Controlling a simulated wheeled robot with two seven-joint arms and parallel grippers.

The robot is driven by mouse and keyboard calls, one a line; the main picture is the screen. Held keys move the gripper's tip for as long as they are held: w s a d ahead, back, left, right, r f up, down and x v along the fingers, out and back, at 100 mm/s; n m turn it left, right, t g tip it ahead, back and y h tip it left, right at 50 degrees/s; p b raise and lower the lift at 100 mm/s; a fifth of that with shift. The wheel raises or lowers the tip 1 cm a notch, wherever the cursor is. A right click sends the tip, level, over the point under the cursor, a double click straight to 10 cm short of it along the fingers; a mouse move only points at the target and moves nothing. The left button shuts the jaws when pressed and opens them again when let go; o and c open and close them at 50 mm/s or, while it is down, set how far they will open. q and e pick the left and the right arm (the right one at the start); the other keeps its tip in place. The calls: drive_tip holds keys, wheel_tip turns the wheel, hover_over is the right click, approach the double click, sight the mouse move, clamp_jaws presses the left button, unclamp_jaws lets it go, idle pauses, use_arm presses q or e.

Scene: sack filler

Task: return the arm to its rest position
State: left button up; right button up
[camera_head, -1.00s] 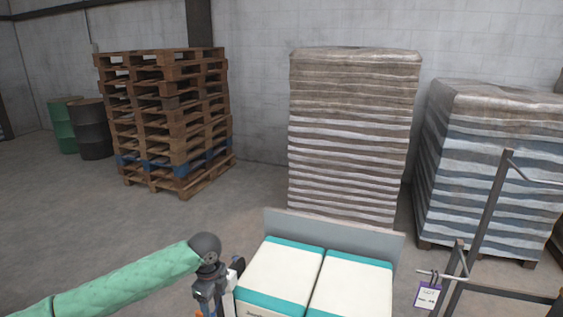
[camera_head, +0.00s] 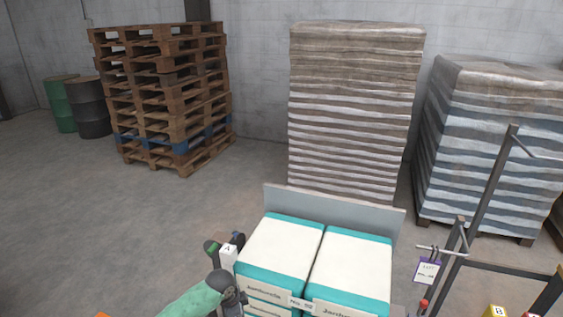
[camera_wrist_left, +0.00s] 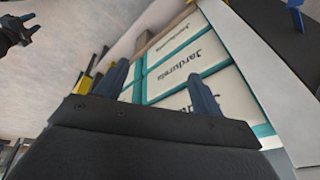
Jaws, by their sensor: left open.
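My left gripper (camera_wrist_left: 160,88) shows in the left wrist view with its two dark blue fingers apart. I see nothing held between them. Beyond the fingers are white and teal sacks (camera_wrist_left: 203,50), stacked and lettered. In the head view my left arm, in a green sleeve (camera_head: 192,301), comes in at the bottom, left of the sacks (camera_head: 280,246). Its fingers are not clear there.
A grey panel (camera_head: 335,213) stands behind the sacks. A metal frame (camera_head: 490,200) with a hanging tag (camera_head: 426,270) is at right. Wooden pallets (camera_head: 165,95) and wrapped stacks (camera_head: 350,110) stand behind. Floor at left is clear.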

use_arm(q)
drive_tip(key=s+a+f+n, duration=0.1)
drive_tip(key=s+f+n, duration=0.3)
drive_tip(key=f, duration=0.5)
drive_tip(key=s+f+n+b, duration=0.1)
drive_tip(key=s+f, duration=0.5)
drive_tip(key=f, duration=0.2)
drive_tip(key=s+a+f+n, duration=0.1)
drive_tip(key=s+f+n, duration=0.3)
drive_tip(key=f, duration=0.5)
drive_tip(key=s+a+f+n, duration=0.1)
drive_tip(key=s+f, duration=0.4)
drive_tip(key=s, duration=0.4)
drive_tip(key=s+a+f+n+y, duration=0.1)
drive_tip(key=s+a+f, duration=0.1)
drive_tip(key=s+f, duration=0.3)
drive_tip(key=s+a+f+n+y, duration=0.1)
drive_tip(key=s+f, duration=0.4)
drive_tip(key=s, duration=0.8)
drive_tip(key=shift+a+f+n+b, duration=0.15)
drive_tip(key=shift+f+n+b, duration=0.25)
drive_tip(key=shift+n, duration=0.1)
use_arm(e)
drive_tip(key=r, duration=0.1)
drive_tip(key=w+a+r, duration=0.1)
drive_tip(key=w+r, duration=0.1)
drive_tip(key=r, duration=0.1)
drive_tip(key=shift+a, duration=0.25)
